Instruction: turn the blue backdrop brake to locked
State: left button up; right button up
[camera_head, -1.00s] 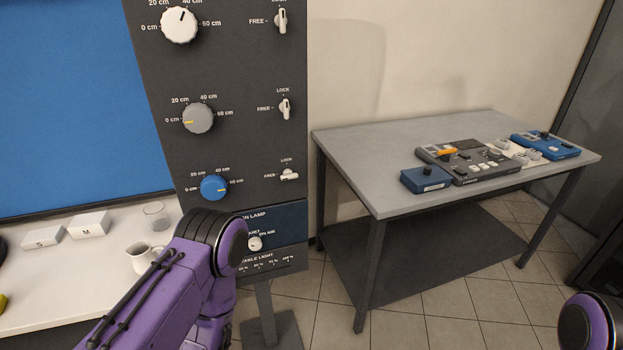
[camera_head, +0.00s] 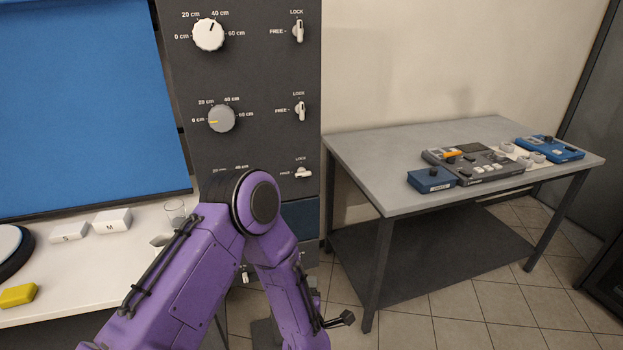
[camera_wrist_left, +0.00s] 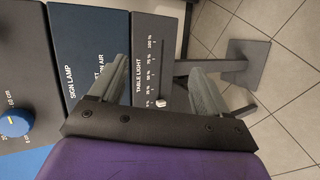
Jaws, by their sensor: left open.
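The blue backdrop brake (camera_head: 303,173) is the lowest small white lever on the dark control panel (camera_head: 262,70). Its handle lies roughly level, toward the FREE side, with LOCK printed above it. My left arm hides the blue dial in the head view; the dial (camera_wrist_left: 15,122) shows at the left edge of the left wrist view. My left gripper (camera_wrist_left: 160,70) is open and empty, its fingers over the sign lamp and table light part of the panel. The brake lever is not seen in the left wrist view. My right gripper is out of view.
Two similar levers, the middle one (camera_head: 301,110) and the top one (camera_head: 298,31), sit above the brake. A grey table (camera_head: 370,165) with control boxes stands to the right. A white counter (camera_head: 60,265) with a yellow block (camera_head: 18,295) is at the left.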

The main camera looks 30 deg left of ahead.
pick_arm(q)
jog(key=w+a+r+n+t+y, duration=0.2)
jog(key=w+r+n+y, duration=0.1)
jog(key=w+r+n, duration=0.6)
jog(key=n+g+y, duration=0.1)
jog(key=n+y, duration=0.3)
jog(key=n, duration=0.8)
send_near(304, 175)
jog(key=shift+n+g+y, duration=0.3)
jog(key=p+x, duration=0.4)
jog(key=x, duration=0.5)
jog(key=shift+w+d+r, duration=0.1)
jog(key=shift+d+r, duration=0.05)
jog(key=shift+w, duration=0.2)
jog(key=c, duration=1.1)
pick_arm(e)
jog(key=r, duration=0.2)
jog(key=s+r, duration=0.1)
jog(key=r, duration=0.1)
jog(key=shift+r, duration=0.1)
